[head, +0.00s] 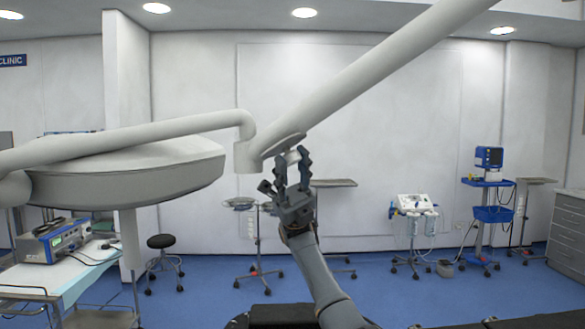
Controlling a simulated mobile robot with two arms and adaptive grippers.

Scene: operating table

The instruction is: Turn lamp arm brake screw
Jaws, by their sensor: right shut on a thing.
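The white lamp arm (370,80) slopes down from the upper right to a joint (247,156), where it meets a second arm section (130,134) leading left to the lamp head (125,178). My right gripper (292,160) is raised from below just right of this joint, under the lower end of the sloping arm. Its dark fingers point up and are shut on a small pale piece at the arm's underside, which looks like the brake screw (292,157). The fingers hide most of the screw. My left gripper is out of view.
A device (50,241) stands on a cart at the left, near a black stool (161,241). Wheeled stands and a blue monitor cart (489,183) stand at the back right. The space right of my raised arm is open at gripper height.

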